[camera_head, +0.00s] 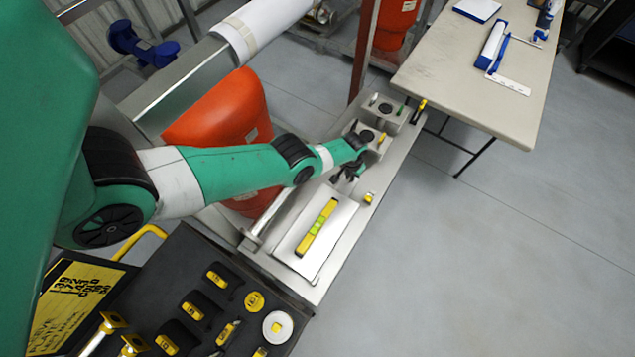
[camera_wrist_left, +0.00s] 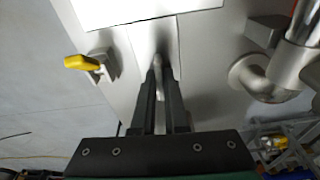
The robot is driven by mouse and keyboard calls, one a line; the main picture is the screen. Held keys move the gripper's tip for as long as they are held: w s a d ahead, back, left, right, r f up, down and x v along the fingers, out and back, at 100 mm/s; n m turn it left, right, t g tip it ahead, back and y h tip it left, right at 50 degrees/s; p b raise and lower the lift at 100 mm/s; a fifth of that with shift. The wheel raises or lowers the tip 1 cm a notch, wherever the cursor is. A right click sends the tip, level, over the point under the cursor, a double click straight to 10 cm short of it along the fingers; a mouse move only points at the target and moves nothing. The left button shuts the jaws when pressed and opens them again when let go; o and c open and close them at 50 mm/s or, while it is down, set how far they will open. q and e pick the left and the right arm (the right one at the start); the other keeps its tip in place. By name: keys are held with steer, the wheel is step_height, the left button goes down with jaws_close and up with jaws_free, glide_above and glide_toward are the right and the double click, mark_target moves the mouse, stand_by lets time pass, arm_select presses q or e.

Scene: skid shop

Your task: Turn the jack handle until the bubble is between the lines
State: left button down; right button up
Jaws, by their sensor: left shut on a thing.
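A yellow spirit level (camera_head: 328,212) with a green vial (camera_head: 317,227) lies on a pale plate (camera_head: 290,246) on the long metal skid. The bubble and its lines are too small to make out. My left gripper (camera_head: 347,174) is beyond the far end of the plate, low over the skid. In the left wrist view, its two dark fingers (camera_wrist_left: 160,68) are shut on a thin grey rod, the jack handle (camera_wrist_left: 160,88). The rest of the jack is mostly hidden by the fingers. My right gripper is not in view.
A yellow-handled clamp (camera_head: 368,198) sits on the skid's right edge, also in the left wrist view (camera_wrist_left: 82,63). Metal blocks (camera_head: 398,116) stand at the far end. An orange vessel (camera_head: 222,118) is left; a dark tool tray (camera_head: 150,285) is nearer. Floor at right is clear.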

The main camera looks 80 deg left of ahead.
arm_select(q)
steer(key=n, duration=0.3)
steer(key=shift+g, duration=0.3)
steer(key=c, duration=0.9)
jaws_free()
steer(key=shift+n, duration=0.4)
steer(key=shift+c, duration=0.2)
step_height(320, 180, up, 7)
steer(key=p, duration=0.6)
steer(key=shift+r+p, duration=0.1)
steer(key=shift+p, duration=0.25)
